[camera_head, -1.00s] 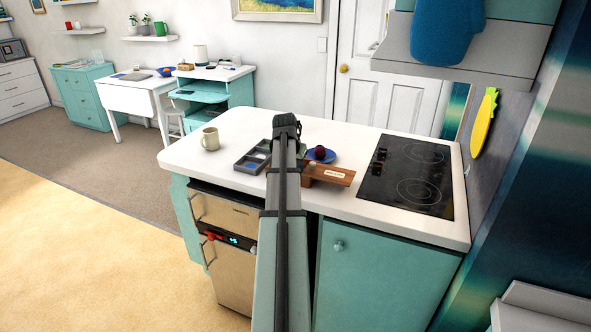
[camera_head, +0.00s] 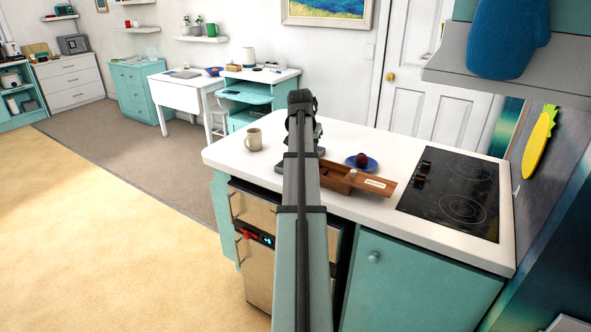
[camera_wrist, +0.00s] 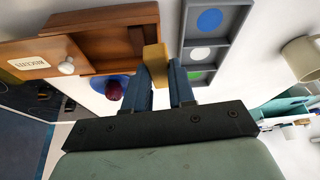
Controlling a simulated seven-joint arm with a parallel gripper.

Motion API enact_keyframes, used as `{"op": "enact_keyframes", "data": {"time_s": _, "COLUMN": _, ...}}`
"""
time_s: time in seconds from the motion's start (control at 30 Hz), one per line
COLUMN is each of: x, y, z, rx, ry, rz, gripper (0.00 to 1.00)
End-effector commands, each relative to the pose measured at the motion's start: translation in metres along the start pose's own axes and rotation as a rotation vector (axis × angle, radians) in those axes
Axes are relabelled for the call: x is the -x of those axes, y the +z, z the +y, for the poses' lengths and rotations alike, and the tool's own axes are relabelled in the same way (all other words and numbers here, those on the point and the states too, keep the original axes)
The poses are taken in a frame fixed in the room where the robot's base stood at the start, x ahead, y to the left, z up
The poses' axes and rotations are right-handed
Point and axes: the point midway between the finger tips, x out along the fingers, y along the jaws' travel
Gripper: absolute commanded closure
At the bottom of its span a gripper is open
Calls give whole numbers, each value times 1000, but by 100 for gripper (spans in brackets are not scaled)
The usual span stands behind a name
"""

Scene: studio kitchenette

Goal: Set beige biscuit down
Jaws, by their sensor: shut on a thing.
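The beige biscuit (camera_wrist: 154,56) is a small yellowish block in the wrist view. My gripper (camera_wrist: 160,76) is shut on it, a blue finger on each side, and holds it up near the gap between the wooden box and the grey tray. The grey tray (camera_wrist: 187,45) has compartments marked with a blue, a white and a green disc; no biscuit shows in those in view. The open wooden box (camera_wrist: 98,22) has a label reading "BISCUITS" and a white knob. In the head view, my arm hides the biscuit, my fingertips and most of the tray.
A dark red round fruit sits on a blue plate (camera_head: 371,165) behind the box (camera_head: 376,186). A beige mug (camera_head: 254,139) stands left of my arm. The black hob (camera_head: 455,190) is at the right. White worktop is clear around the mug.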

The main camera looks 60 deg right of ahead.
Motion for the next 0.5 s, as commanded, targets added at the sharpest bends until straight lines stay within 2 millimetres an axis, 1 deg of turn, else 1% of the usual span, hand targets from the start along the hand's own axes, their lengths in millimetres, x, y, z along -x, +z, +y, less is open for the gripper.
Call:
{"op": "enact_keyframes", "data": {"time_s": 0.03, "x": 0, "y": 0, "z": -21, "rx": 23, "ry": -6, "rz": -2, "gripper": 100}}
{"op": "enact_keyframes", "data": {"time_s": 0.1, "x": 0, "y": 0, "z": -42, "rx": 48, "ry": -9, "rz": -3, "gripper": 100}}
{"op": "enact_keyframes", "data": {"time_s": 0.17, "x": 0, "y": 0, "z": -59, "rx": 66, "ry": -10, "rz": -4, "gripper": 100}}
{"op": "enact_keyframes", "data": {"time_s": 0.27, "x": -1, "y": -5, "z": -82, "rx": 74, "ry": -4, "rz": -4, "gripper": 100}}
{"op": "enact_keyframes", "data": {"time_s": 0.33, "x": -3, "y": -12, "z": -91, "rx": 61, "ry": 6, "rz": -3, "gripper": 100}}
{"op": "enact_keyframes", "data": {"time_s": 0.43, "x": -4, "y": -24, "z": -92, "rx": 12, "ry": 24, "rz": 2, "gripper": 100}}
{"op": "enact_keyframes", "data": {"time_s": 0.5, "x": -4, "y": -28, "z": -92, "rx": -28, "ry": 34, "rz": 7, "gripper": 100}}
